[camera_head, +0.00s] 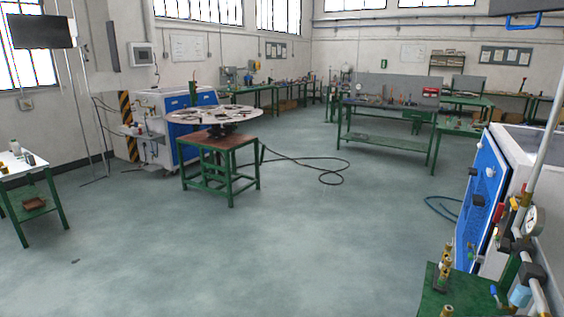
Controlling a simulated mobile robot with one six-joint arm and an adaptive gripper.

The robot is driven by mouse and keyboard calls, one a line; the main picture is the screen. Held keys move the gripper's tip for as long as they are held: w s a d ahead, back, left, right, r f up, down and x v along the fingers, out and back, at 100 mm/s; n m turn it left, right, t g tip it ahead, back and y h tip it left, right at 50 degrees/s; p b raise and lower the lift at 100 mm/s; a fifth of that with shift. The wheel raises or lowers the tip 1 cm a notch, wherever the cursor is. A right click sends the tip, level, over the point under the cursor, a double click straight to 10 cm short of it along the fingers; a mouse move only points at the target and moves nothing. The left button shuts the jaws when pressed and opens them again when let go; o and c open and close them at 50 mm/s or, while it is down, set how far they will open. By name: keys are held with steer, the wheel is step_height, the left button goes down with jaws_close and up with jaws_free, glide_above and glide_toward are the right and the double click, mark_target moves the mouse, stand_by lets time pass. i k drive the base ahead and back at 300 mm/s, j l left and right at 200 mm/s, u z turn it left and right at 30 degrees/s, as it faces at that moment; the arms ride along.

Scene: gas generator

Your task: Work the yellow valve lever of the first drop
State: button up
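At the right edge is a pipe assembly with a round white pressure gauge (531,220). A small yellow part (515,203) shows just left of the gauge, beside a red part (499,213). The yellow part may be a valve lever; it is too small to tell its shape or position, or which drop it belongs to. A light blue fitting (520,296) and dark pipe joints sit lower on the same pipework. My gripper is not in view, so nothing shows touching these parts.
A green bench (428,300) with brass fittings stands at bottom right, by a blue-and-white cabinet (487,185). A round-topped table (214,116) stands mid-left, a white-topped table (15,165) far left. A hose (330,178) lies on the floor.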

mark_target(512, 201)
steer(key=z, duration=1.3)
